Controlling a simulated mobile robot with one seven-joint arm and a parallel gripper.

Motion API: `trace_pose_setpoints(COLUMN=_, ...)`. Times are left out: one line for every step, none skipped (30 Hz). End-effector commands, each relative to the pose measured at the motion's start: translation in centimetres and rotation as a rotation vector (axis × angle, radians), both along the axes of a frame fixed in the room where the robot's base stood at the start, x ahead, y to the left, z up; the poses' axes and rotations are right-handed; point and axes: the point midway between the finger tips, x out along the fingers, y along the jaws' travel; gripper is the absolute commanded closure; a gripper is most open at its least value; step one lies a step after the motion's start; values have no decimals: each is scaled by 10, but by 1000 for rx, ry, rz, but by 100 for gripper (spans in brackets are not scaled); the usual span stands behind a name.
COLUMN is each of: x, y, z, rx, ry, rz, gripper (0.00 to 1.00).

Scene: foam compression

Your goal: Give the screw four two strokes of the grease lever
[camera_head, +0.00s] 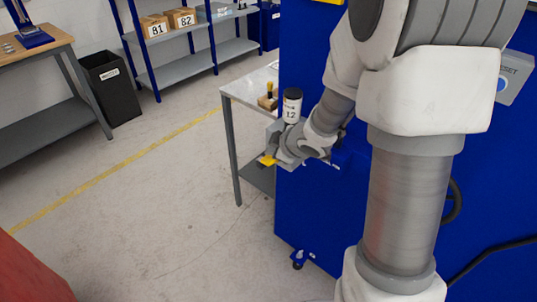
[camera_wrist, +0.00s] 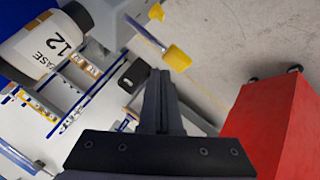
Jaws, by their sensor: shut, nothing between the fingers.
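The grease canister (camera_head: 292,106) is a white cylinder with a black cap and the number 12, upright beside the blue machine. It shows large at upper left in the wrist view (camera_wrist: 45,45). A yellow lever grip (camera_wrist: 177,57) sits on the end of a thin metal rod (camera_wrist: 143,32) in the wrist view. Yellow also shows beside my wrist in the head view (camera_head: 267,160). My gripper (camera_wrist: 160,75) is shut and empty, its fingertips just below the yellow grip in the picture. I cannot tell whether they touch. In the head view my fingers cannot be made out.
The blue machine (camera_head: 305,215) stands close behind and right of my wrist. A small grey table (camera_head: 238,92) with a brush (camera_head: 269,92) is beside the canister. A red cabinet (camera_wrist: 275,125) stands at right in the wrist view. Open floor (camera_head: 170,220) lies to the left.

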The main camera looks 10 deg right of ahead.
Motion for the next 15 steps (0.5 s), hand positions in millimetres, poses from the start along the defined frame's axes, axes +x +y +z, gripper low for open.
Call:
trace_pose_setpoints(x=0, y=0, z=0, rx=0, ry=0, rz=0, gripper=100)
trace_pose_setpoints(x=0, y=0, z=0, rx=0, ry=0, rz=0, gripper=100)
trace_pose_setpoints(x=0, y=0, z=0, rx=0, ry=0, rz=0, gripper=100)
trace_pose_setpoints(x=0, y=0, z=0, rx=0, ry=0, rz=0, gripper=100)
trace_pose_setpoints(x=0, y=0, z=0, rx=0, ry=0, rz=0, gripper=100)
trace_pose_setpoints(x=0, y=0, z=0, rx=0, ry=0, rz=0, gripper=100)
trace_pose_setpoints(x=0, y=0, z=0, rx=0, ry=0, rz=0, gripper=100)
trace_pose_setpoints(x=0, y=0, z=0, rx=0, ry=0, rz=0, gripper=100)
trace_pose_setpoints(x=0, y=0, z=1, rx=0, ry=0, rz=0, gripper=100)
trace_pose_setpoints(x=0, y=0, z=3, rx=0, ry=0, rz=0, gripper=100)
trace_pose_setpoints(x=0, y=0, z=4, rx=0, ry=-1, rz=-1, gripper=100)
trace_pose_setpoints(x=0, y=0, z=7, rx=0, ry=-1, rz=0, gripper=100)
trace_pose_setpoints(x=0, y=0, z=10, rx=0, ry=-1, rz=-1, gripper=100)
trace_pose_setpoints(x=0, y=0, z=13, rx=0, ry=-1, rz=0, gripper=100)
trace_pose_setpoints(x=0, y=0, z=17, rx=0, ry=-1, rz=0, gripper=100)
